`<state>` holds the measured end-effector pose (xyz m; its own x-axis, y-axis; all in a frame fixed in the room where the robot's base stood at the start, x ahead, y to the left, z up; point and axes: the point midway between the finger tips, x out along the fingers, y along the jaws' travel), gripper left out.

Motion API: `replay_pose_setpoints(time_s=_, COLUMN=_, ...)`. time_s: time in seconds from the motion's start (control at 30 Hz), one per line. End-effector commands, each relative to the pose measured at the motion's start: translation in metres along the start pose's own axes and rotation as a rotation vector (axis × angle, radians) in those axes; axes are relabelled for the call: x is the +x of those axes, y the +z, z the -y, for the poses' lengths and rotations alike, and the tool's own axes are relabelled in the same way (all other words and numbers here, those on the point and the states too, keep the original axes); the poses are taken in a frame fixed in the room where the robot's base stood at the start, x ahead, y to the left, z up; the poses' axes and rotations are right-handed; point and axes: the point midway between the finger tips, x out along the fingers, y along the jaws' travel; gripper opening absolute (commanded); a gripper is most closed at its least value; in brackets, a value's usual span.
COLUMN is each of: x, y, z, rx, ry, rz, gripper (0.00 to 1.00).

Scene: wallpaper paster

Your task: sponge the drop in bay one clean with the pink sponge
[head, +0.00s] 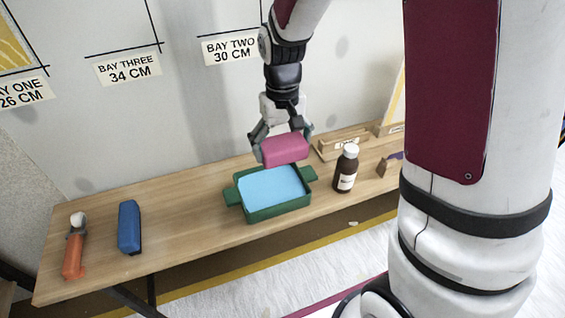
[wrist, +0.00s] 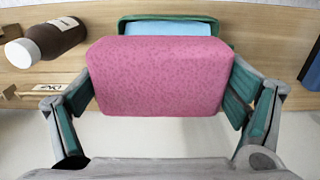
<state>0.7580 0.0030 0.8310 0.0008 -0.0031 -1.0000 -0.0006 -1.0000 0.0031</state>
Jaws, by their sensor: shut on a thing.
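My gripper (head: 281,140) is shut on the pink sponge (head: 285,150) and holds it just above and behind the green tray (head: 262,214). The tray has a light blue surface (head: 270,188) inside it. In the wrist view the sponge (wrist: 160,75) fills the middle between my two fingers (wrist: 160,100), and the tray rim (wrist: 128,22) shows behind it. A label reading BAY ONE (head: 25,93) is on the wall at the far left, with a drawn frame above it holding a yellow patterned piece (head: 12,50). The frame is cut off by the picture edge.
The wooden table (head: 180,225) also holds an orange-handled tool (head: 74,252), a blue block-like object (head: 129,228), a brown bottle (head: 346,172) with white cap, and a wooden holder (head: 343,142). BAY THREE (head: 127,68) and BAY TWO (head: 230,50) labels are on the wall.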

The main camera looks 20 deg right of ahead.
Motion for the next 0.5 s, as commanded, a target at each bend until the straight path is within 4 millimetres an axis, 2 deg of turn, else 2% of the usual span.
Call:
replay_pose_setpoints(time_s=0.1, x=0.026, y=-0.017, z=0.004, rx=-0.002, ry=0.002, rz=0.007, gripper=0.62)
replay_pose_setpoints(time_s=0.3, x=0.065, y=-0.041, z=0.012, rx=-0.002, ry=0.001, rz=0.004, gripper=0.62)
replay_pose_setpoints(time_s=0.5, x=0.085, y=-0.052, z=0.015, rx=-0.001, ry=-0.001, rz=0.000, gripper=0.62)
